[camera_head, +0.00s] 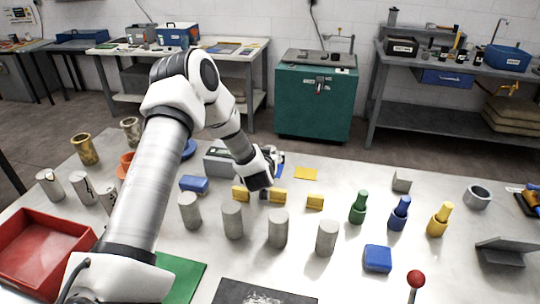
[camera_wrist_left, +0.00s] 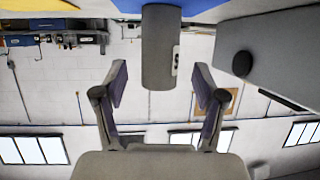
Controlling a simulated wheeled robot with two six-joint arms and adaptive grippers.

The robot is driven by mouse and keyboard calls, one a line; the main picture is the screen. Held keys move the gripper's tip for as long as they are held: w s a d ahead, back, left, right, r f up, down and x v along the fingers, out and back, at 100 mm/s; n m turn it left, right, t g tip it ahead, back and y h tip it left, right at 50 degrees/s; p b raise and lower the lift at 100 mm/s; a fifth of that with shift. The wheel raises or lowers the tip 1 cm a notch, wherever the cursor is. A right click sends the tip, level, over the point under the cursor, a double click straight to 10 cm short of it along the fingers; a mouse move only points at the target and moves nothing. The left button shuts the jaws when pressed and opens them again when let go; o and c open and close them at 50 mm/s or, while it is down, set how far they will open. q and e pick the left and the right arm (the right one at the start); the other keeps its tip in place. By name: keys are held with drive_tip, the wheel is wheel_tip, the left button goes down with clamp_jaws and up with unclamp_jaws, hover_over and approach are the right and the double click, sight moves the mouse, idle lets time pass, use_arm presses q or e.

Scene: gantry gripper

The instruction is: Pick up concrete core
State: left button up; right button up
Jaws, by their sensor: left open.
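Several plain grey concrete cores stand upright in a row across the table; one is the core (camera_head: 232,220) left of middle, another the core (camera_head: 326,238) at the right end. My left arm reaches over the table from the left. Its gripper (camera_head: 277,160) is beyond this row, near a grey box. In the left wrist view the left gripper (camera_wrist_left: 160,78) is open, its two fingers apart. A grey rounded cylinder (camera_wrist_left: 161,45) with small dark marks shows ahead, between the fingertips in the picture; I cannot tell which object it is or whether it touches. My right gripper is not in view.
Marked grey cylinders (camera_head: 81,188) and a red tray (camera_head: 40,247) are at the left. A grey box (camera_head: 219,159) is by the gripper; it may be the large grey body (camera_wrist_left: 265,55). Coloured bottles (camera_head: 358,208) and a red-knobbed lever (camera_head: 415,281) are right.

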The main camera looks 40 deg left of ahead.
use_arm(q)
drive_tip(key=shift+x, duration=1.2)
drive_tip(key=shift+s+d+r, duration=0.1)
drive_tip(key=shift+s+d, duration=0.1)
drive_tip(key=shift+s, duration=0.05)
drive_tip(key=shift+c, duration=1)
drive_tip(key=shift+s, duration=0.1)
clamp_jaws()
drive_tip(key=shift+r, duration=0.1)
